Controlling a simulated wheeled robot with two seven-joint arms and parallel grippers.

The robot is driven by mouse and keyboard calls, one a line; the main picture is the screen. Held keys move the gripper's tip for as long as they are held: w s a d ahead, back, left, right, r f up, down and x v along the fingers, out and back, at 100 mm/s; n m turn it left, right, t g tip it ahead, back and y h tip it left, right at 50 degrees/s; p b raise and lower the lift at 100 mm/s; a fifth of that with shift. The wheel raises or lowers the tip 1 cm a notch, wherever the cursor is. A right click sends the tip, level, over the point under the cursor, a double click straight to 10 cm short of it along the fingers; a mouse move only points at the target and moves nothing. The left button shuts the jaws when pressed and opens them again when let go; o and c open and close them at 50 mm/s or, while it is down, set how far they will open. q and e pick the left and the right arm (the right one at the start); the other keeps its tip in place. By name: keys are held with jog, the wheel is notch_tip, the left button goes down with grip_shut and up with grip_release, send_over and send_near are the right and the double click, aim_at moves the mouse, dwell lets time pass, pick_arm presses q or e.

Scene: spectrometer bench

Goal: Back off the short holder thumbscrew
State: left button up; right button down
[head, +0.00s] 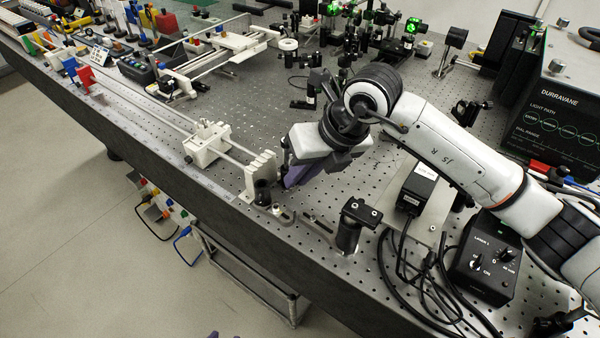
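A short black post holder (349,228) with a flat clamp on top stands near the bench's front edge. A smaller black cylinder (262,192) stands at the near end of the white rail assembly. I cannot tell which is the short holder, and no thumbscrew is clear at this size. My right gripper (292,181), with purple fingers, points down just right of the black cylinder and left of and behind the clamp-topped holder. Its finger gap and any contact are hidden. Small purple tips at the bottom edge look like my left gripper (225,335).
The perforated optical bench (210,110) carries a white carriage (207,143) on rails at left. A black box with knobs (487,262), loose cables and a dark instrument (555,115) crowd the right. Several optic mounts stand behind my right arm. Open floor lies before the bench.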

jog(key=shift+s+a+n+t+h+b, duration=0.1)
jog(key=shift+a+n+t+h+b, duration=0.15)
jog(key=shift+h+b, duration=0.3)
jog(key=shift+a+n+t+h+b, duration=0.1)
jog(key=shift+t+h+b, duration=0.25)
jog(key=shift+h+b, duration=0.2)
jog(key=h+b, duration=0.1)
jog(key=t+h+b, duration=0.1)
jog(key=b, duration=0.1)
jog(key=h+b, duration=0.1)
jog(key=shift+s+a+f+n+t+b, duration=0.1)
jog(key=shift+s+a+n+t+b, duration=0.2)
jog(key=shift+a+b, duration=0.1)
jog(key=shift+h+b, duration=0.3)
jog(key=c, duration=1.7)
grip_release()
jog(key=shift+c, duration=0.2)
